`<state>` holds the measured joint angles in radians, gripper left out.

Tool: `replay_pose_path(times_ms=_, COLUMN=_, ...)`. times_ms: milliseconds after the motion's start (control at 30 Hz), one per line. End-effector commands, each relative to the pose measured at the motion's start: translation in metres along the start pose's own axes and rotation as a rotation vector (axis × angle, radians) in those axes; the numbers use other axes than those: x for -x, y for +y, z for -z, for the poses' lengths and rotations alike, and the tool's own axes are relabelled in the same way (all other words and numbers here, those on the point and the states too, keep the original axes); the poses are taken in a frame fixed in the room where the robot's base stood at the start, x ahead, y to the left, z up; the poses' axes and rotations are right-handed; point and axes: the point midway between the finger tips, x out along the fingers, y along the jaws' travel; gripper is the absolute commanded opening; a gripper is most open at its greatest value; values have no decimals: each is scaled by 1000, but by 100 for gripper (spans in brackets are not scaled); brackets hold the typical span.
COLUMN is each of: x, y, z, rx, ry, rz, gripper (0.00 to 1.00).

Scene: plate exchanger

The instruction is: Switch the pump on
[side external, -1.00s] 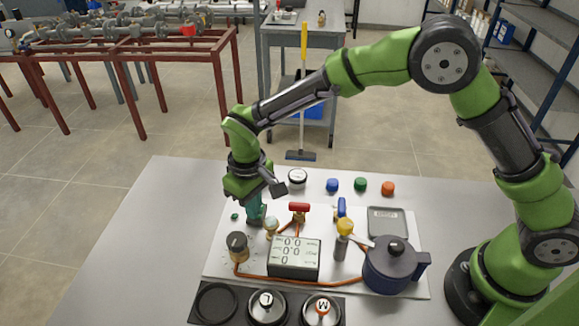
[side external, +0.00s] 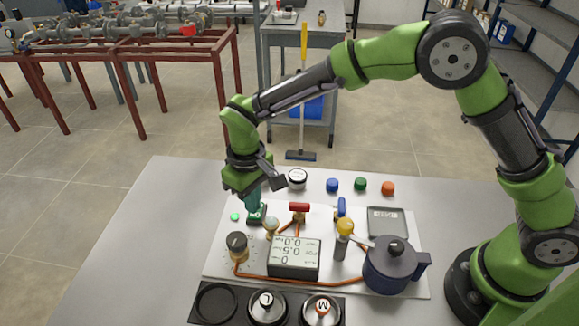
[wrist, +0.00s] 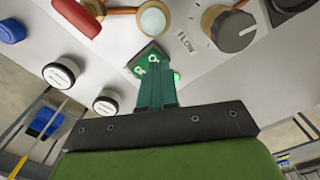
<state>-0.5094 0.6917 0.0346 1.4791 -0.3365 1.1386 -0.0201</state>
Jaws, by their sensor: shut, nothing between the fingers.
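The pump switch (side external: 257,219) is a small dark green block with light markings on the white board's back left. In the wrist view the switch (wrist: 138,64) is partly hidden behind my fingertips. My gripper (side external: 254,208) is shut and empty, pointing down at the switch. In the wrist view its teal fingers (wrist: 155,62) reach over the switch; I cannot tell if they touch it. A small green lamp (side external: 234,217) beside the switch glows bright. The display box (side external: 294,257) reads about 0.0, 0.5 and 0.
A flow knob (side external: 237,246), red-handled valve (side external: 299,207), blue-handled valve (side external: 341,207) and dark pot (side external: 391,268) stand on the board. Blue, green and orange caps (side external: 360,185) lie behind the board.

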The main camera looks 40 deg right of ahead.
Motion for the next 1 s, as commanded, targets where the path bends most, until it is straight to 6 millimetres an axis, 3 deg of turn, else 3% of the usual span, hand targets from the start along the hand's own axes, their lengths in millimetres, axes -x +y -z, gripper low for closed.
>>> replay_pose_path(times_ms=500, x=41, y=0, z=0, rx=1, ry=2, rz=0, gripper=0)
replay_pose_path(times_ms=933, x=44, y=0, z=1, rx=1, ry=7, rz=1, gripper=0)
replay_pose_path(times_ms=1000, x=36, y=-1, z=-5, rx=-2, ry=-5, rz=7, gripper=0)
